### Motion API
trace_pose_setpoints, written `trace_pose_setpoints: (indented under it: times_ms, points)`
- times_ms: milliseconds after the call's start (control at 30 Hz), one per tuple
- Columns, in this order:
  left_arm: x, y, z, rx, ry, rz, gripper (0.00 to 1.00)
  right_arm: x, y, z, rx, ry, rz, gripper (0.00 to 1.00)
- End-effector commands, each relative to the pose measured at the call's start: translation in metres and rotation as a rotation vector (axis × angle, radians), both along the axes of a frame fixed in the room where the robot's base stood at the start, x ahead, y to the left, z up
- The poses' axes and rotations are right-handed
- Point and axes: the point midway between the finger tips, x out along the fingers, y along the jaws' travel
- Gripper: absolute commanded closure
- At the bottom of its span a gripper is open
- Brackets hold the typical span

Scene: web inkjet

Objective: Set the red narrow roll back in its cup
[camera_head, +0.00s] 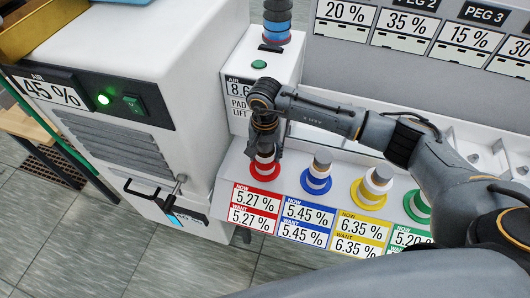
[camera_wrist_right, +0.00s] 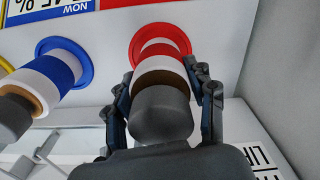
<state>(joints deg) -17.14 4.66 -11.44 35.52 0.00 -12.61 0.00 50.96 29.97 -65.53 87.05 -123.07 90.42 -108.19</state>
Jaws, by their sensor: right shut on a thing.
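The red narrow roll (camera_wrist_right: 160,70) shows in the right wrist view as a white and red cylinder with a brown edge and a dark grey end. It stands at the red ring of its cup (camera_wrist_right: 142,38); I cannot tell how deep it sits. My right gripper (camera_wrist_right: 160,103) has one finger on each side of the roll and is shut on it. In the head view my right gripper (camera_head: 265,148) points down over the red cup (camera_head: 264,170) and hides most of the roll. My left gripper is not in view.
Blue (camera_head: 316,181), yellow (camera_head: 370,190) and green (camera_head: 418,206) cups with rolls stand in a row to the right. The white pad lift box (camera_head: 262,75) stands close behind my right gripper. A white air cabinet (camera_head: 120,110) is at left, with open floor in front.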

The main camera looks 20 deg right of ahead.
Motion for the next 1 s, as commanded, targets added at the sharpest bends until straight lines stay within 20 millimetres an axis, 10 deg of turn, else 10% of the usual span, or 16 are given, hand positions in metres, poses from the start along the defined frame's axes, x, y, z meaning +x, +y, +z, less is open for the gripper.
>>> trace_pose_setpoints:
  times_ms: [200,233,333,733,1000]
  points:
    - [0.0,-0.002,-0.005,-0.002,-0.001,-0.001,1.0,0.0,0.0,-0.004,0.001,-0.001,0.0,0.91]
    - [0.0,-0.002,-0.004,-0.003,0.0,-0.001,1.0,0.0,0.0,-0.003,0.001,-0.001,0.0,0.39]
    - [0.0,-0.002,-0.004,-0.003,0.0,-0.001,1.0,0.0,0.0,-0.003,0.001,-0.001,0.0,0.19]
    - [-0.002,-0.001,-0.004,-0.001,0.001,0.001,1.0,0.0,0.0,0.001,0.0,-0.001,0.0,0.19]
    - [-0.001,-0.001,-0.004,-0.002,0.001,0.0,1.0,0.002,0.0,0.049,0.0,-0.006,0.002,0.19]
